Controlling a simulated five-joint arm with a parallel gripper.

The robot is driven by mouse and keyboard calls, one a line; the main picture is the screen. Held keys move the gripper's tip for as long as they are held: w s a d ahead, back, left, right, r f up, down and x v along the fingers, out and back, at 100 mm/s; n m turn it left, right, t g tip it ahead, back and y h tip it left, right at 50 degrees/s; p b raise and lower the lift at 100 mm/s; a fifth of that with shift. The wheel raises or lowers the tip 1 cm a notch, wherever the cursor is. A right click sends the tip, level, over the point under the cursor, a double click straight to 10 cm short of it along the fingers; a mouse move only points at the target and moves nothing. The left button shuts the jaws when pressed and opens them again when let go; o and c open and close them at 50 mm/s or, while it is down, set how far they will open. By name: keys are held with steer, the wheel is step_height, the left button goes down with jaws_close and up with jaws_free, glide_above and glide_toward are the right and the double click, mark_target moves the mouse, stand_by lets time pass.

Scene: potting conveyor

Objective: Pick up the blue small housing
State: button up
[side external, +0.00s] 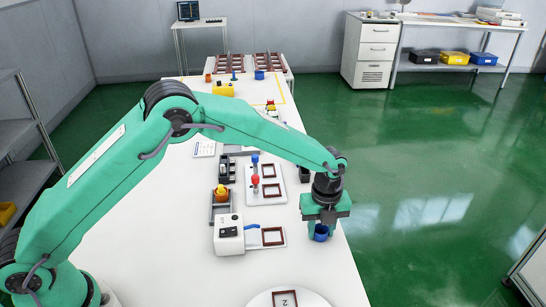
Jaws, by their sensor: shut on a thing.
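The blue small housing (321,236) is a short blue cup-like part near the right edge of the white table. My gripper (322,229) points straight down over it, with its fingers around the upper part of the housing. The gripper is shut on the housing. The fingers hide part of it, and I cannot tell whether its base touches the table.
A white device (229,236) and a brown square frame (272,236) on a plate lie left of my gripper. A round white plate (262,301) marked 2 is at the front. Red and blue posts stand further back. The right table edge is close.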

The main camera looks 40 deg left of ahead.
steer(key=shift+r, duration=0.15)
steer(key=shift+r, duration=0.55)
steer(key=r, duration=0.3)
steer(key=shift+s+d+r, duration=0.15)
steer(key=shift+s+d, duration=0.1)
steer(key=shift+s, duration=0.05)
steer(key=s+d+r, duration=0.6)
steer(key=s, duration=0.3)
steer(key=shift+r, duration=0.15)
steer(key=shift+a, duration=0.1)
